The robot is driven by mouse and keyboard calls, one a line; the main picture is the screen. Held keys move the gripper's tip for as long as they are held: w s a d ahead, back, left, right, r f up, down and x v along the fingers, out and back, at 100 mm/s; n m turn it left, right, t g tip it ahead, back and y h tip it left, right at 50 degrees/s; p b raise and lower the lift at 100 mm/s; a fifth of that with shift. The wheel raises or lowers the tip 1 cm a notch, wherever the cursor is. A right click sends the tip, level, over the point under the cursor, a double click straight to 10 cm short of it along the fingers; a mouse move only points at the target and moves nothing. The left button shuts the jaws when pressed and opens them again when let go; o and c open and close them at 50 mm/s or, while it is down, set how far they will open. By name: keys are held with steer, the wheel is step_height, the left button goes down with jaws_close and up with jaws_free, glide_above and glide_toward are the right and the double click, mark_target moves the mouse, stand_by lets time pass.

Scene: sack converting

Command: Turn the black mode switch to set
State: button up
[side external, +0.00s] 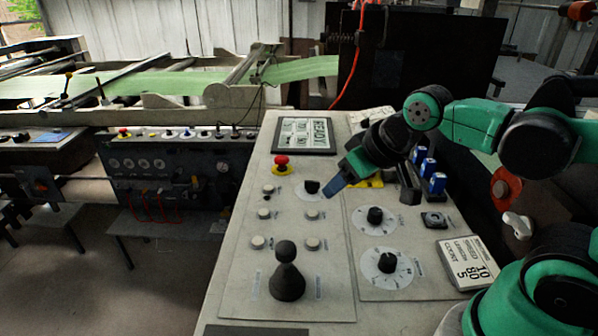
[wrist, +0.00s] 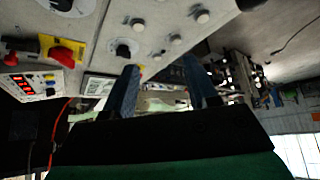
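The black mode switch (side external: 312,186) is a small black knob on a white round dial, high on the left panel of the sloping console. The wrist view shows a black knob on a white dial (wrist: 123,50), which looks like the same switch, just beyond the left fingertip. My gripper (side external: 331,192) has blue fingers and hangs just right of the switch, pointing down and left. In the wrist view the fingers of my gripper (wrist: 160,64) stand apart with nothing between them. I see no clear contact with the knob. The dial's markings are too small to read.
Two larger black knobs (side external: 375,215) (side external: 387,262) sit on the right panel. A red mushroom button (side external: 281,160), a screen (side external: 305,135), several pale round buttons (side external: 312,244) and a black joystick (side external: 287,272) surround the switch. Blue-topped switches (side external: 438,183) stand right of my gripper.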

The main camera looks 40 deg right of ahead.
steer(key=shift+o, duration=1.4)
steer(key=w, duration=0.1)
steer(key=w+d+r+m, duration=0.1)
steer(key=w+g, duration=0.1)
steer(key=shift+w+d+r, duration=0.15)
steer(key=shift+r, duration=0.15)
steer(key=m+g, duration=0.6)
steer(key=m, duration=0.1)
glide_above(312, 182)
step_height(312, 182, down, 8)
steer(key=shift+f, duration=0.15)
steer(key=shift+d+f+m, duration=0.15)
steer(key=shift+f+m, duration=0.15)
steer(key=shift+f, duration=0.4)
step_height(312, 182, down, 5)
steer(key=shift+r, duration=0.1)
jaws_close()
